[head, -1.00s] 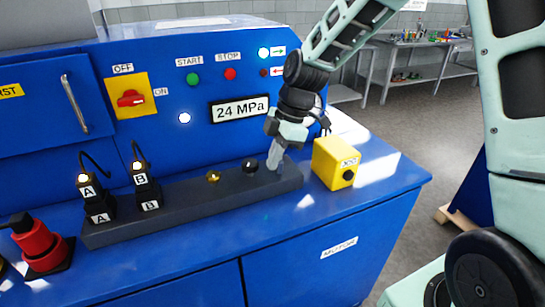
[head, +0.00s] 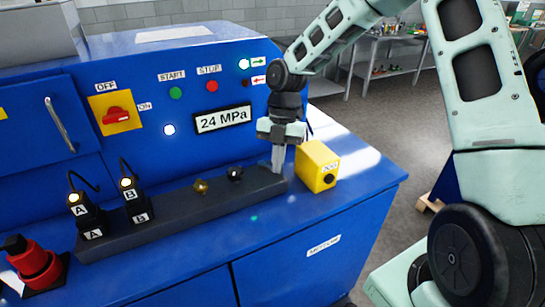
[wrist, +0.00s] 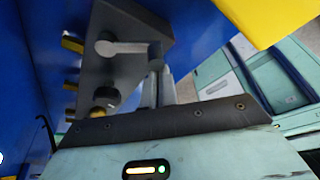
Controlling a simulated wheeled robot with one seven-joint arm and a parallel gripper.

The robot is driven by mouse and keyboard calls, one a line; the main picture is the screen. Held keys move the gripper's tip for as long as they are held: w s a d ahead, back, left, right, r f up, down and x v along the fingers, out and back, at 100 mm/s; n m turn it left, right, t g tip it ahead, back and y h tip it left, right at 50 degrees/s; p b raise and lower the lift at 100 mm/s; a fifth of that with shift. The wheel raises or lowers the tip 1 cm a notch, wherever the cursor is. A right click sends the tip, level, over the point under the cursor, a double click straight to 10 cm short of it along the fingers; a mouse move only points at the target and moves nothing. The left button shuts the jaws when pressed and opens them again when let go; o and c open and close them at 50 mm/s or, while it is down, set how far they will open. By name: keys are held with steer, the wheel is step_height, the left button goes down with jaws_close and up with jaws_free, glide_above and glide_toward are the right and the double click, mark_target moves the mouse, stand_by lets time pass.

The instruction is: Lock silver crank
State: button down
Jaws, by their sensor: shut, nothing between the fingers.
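My gripper (head: 278,167) points down at the right end of the dark grey block on the blue bench, its fingers together. In the wrist view my gripper (wrist: 157,70) shows its closed fingertips just beside the free end of a silver crank (wrist: 125,47), with nothing between them. The crank is a short grey lever with a round hub on the block (wrist: 139,24); its arm lies across the block toward the fingers. I cannot tell whether they touch. In the head view my gripper hides the crank.
A black knob (head: 235,173) and a brass knob (head: 201,187) stand left along the block. A yellow box (head: 318,164) is close to my gripper's right. Plugs A (head: 84,213) and B (head: 132,197) sit at the left. The panel display (head: 223,118) reads 24 MPa. Bench front is clear.

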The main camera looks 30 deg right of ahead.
steer(key=shift+w+d+r+n+p, duration=0.1)
steer(key=shift+w+d+n+p, duration=0.1)
steer(key=shift+d+n+p, duration=0.55)
steer(key=shift+w, duration=0.1)
steer(key=shift+w+d, duration=0.1)
steer(key=shift+d, duration=0.05)
